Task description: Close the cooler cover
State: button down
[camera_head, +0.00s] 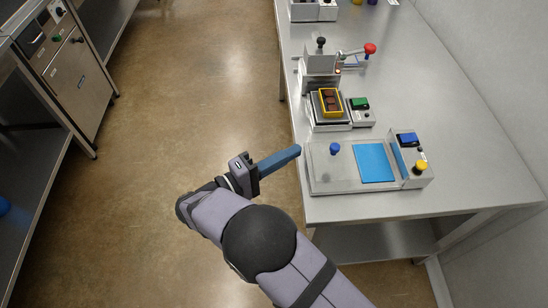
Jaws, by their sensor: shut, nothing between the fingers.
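The cooler looks like the low grey unit (345,185) at the near end of the steel bench, with a blue plate (374,163) on its right part. A blue knob (334,149) stands on its left part, apparently on a pale, see-through cooler cover; the cover's edges are hard to make out. The blue plate looks uncovered. My gripper (296,151) is shut and empty, its blue fingers pointing right at the bench's left edge, just left of the unit and apart from the knob.
The unit's right end has a blue switch (407,139) and a yellow knob (421,166). Behind it, a yellow-framed tray (330,101) with brown pieces sits beside a green-switch box (360,104). A press with a red-knobbed lever (370,48) stands farther back. The bench's right side is clear.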

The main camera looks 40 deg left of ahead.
aim_at(315, 157)
jog(key=w+d, duration=0.1)
jog(key=w+p, duration=0.1)
jog(key=w+d, duration=0.1)
jog(key=w, duration=0.1)
jog(key=shift+d+r+p, duration=0.1)
jog(key=shift+d+p, duration=0.25)
jog(key=shift+p, duration=0.05)
jog(key=shift+w+d+p, duration=0.3)
jog(key=shift+w+d, duration=0.15)
jog(key=shift+d, duration=0.3)
jog(key=w+d+b, duration=0.1)
jog(key=w+d, duration=0.7)
jog(key=shift+w+d+f+b, duration=0.15)
jog(key=shift+d+f+b, duration=0.05)
jog(key=shift+b, duration=0.1)
jog(key=shift+d+r, duration=0.15)
jog(key=shift+w, duration=0.1)
